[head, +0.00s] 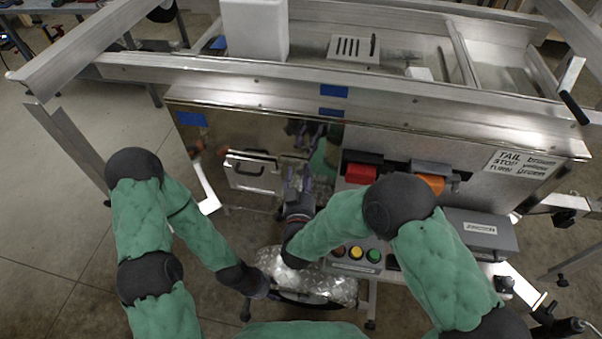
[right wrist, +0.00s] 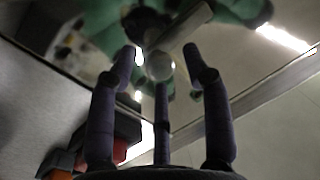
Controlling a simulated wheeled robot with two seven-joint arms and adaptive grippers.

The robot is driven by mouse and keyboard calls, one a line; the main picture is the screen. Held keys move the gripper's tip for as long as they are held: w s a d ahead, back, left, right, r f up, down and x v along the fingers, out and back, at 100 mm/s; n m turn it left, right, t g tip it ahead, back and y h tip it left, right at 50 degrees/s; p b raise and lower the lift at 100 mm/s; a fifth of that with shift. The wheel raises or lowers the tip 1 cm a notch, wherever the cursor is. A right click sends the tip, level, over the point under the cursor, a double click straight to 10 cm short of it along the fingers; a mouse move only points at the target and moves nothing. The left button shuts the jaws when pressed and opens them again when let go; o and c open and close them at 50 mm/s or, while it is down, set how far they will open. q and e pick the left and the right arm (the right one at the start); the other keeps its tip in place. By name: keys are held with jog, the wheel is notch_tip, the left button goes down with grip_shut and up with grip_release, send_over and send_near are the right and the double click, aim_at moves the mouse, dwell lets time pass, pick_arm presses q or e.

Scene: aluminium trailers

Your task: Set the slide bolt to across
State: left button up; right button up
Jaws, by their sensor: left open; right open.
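My right gripper (head: 299,176) is raised in front of the shiny metal panel (head: 215,140), its fingers pointing at it. In the right wrist view the fingers of this gripper (right wrist: 163,62) are spread apart. A pale round knob (right wrist: 160,67) shows between the fingertips, with a light bar (right wrist: 186,28) beyond it. They look like the slide bolt, but its setting and any contact are unclear. In the head view the gripper largely hides this spot. My left gripper (head: 265,289) is low, by the checker-plate surface, away from the panel; its fingers barely show.
A rectangular handle fitting (head: 252,172) is on the panel left of my right gripper. Red (head: 360,173) and orange (head: 431,184) lamps are to the right. A box with coloured buttons (head: 356,253) and checker-plate metal (head: 335,286) lie below. The trailer rail (head: 400,95) crosses above.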

jog(key=shift+w, duration=0.9)
pick_arm(q)
jog(key=shift+f, duration=0.25)
pick_arm(e)
grip_shut()
